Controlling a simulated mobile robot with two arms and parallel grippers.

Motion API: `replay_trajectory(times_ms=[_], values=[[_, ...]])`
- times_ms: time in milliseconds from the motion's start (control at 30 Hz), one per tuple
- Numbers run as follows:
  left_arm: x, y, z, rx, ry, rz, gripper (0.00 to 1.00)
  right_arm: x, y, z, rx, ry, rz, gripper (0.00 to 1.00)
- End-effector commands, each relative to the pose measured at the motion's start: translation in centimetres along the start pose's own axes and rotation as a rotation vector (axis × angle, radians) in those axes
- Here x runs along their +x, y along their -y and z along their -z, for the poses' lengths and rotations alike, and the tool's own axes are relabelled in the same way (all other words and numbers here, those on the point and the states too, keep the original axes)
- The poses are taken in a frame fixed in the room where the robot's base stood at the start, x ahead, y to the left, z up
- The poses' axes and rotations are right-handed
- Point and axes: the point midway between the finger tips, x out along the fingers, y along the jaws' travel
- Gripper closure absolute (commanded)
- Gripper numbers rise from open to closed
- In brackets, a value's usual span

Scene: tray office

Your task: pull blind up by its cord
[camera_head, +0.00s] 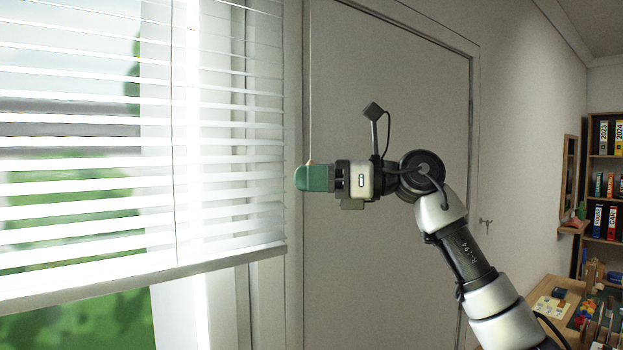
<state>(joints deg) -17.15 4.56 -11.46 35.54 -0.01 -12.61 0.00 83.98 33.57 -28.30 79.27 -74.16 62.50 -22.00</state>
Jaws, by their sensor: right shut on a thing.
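The white slatted blind (90,190) hangs over the window at the left. Its bottom rail (150,276) is above the lower part of the glass and looks slanted in this view. The thin cord (310,90) runs straight down beside the blind's right edge. My right gripper (312,178), with green fingers, is shut on the cord at its lower end, where a small tan bit shows just above the fingers. The part of the cord inside the fingers is hidden. My left gripper is not in the view.
A closed grey door (400,90) stands behind my right arm. At the right are a bookshelf with binders (605,140), a small wall shelf (574,227) and a wooden desk (550,295) with several small items. Open room lies between the window and the desk.

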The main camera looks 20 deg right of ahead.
Motion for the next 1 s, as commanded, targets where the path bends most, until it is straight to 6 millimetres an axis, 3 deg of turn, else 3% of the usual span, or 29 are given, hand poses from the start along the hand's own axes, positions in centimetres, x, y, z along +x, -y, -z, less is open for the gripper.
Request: replay_trajectory(times_ms=[33, 200, 533, 1000], values=[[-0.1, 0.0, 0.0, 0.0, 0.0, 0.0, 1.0, -0.3, 0.0, -0.8, -0.006, 0.02, 0.006, 0.74], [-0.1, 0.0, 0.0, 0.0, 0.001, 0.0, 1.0, -0.2, 0.0, -0.7, -0.005, 0.016, 0.005, 0.51], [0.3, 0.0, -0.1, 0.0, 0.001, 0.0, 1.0, -0.7, 0.0, -0.3, -0.004, 0.012, 0.005, 0.51], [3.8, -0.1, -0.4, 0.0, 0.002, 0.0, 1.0, -9.1, 0.0, -0.1, -0.004, 0.014, 0.007, 0.51]])
